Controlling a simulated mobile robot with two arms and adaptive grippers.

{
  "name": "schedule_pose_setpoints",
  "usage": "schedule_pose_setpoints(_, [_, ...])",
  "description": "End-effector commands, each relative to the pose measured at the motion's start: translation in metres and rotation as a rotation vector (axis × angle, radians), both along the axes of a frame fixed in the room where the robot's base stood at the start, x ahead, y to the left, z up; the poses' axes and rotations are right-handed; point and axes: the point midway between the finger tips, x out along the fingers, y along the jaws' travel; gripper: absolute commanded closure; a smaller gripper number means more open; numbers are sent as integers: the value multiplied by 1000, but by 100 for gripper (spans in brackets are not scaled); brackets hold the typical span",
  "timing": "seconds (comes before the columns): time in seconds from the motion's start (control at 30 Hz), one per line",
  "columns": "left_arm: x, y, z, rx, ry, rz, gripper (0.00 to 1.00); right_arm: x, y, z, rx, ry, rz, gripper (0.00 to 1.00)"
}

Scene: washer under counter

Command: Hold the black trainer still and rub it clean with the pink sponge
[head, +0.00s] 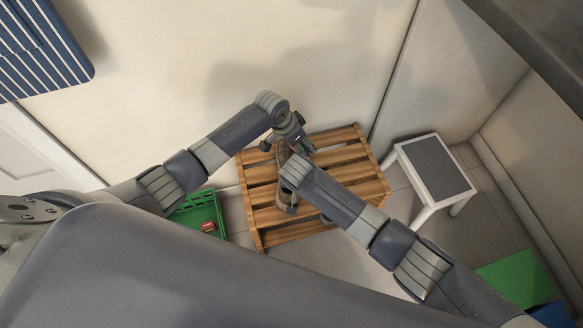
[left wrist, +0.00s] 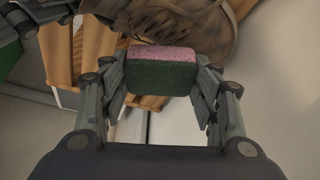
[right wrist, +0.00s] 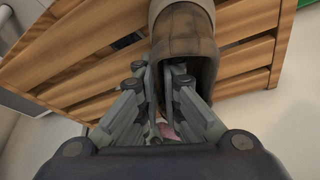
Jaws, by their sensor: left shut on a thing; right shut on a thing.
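The trainer (head: 284,164) looks brown rather than black and lies on a slatted wooden bench (head: 345,160). It fills the top of the left wrist view (left wrist: 190,22) and the upper middle of the right wrist view (right wrist: 184,35). My left gripper (head: 300,146) is shut on the sponge (left wrist: 163,68), which is pink on one side and dark green on the other. The sponge is close to the trainer; I cannot tell whether they touch. My right gripper (right wrist: 166,72) is shut on the trainer's edge. In the head view my right arm hides part of the trainer.
A green crate (head: 185,216) with a small red item (head: 208,226) stands left of the bench. A white stool with a grey top (head: 437,168) stands right of it. Walls close in behind and at the right. Green (head: 515,278) and blue things lie at lower right.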

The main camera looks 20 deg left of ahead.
Motion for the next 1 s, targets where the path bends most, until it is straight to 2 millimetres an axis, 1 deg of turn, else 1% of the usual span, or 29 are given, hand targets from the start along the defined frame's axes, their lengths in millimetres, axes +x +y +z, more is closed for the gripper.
schedule_pose_setpoints(0.13, [0, 1, 0, 1, -1, 0, 72, 1, 0, 0, 0, -1, 0, 100])
schedule_pose_setpoints(0.27, [-1, 7, -1, 2, 0, 2, 72, 1, 0, 0, 0, -2, 0, 100])
schedule_pose_setpoints(0.73, [-7, 38, -3, 1, 1, 1, 72, 1, 0, 0, 0, -2, 0, 100])
schedule_pose_setpoints(1.0, [-8, 42, -4, 3, 1, 1, 72, 1, -1, 0, 0, -2, -1, 100])
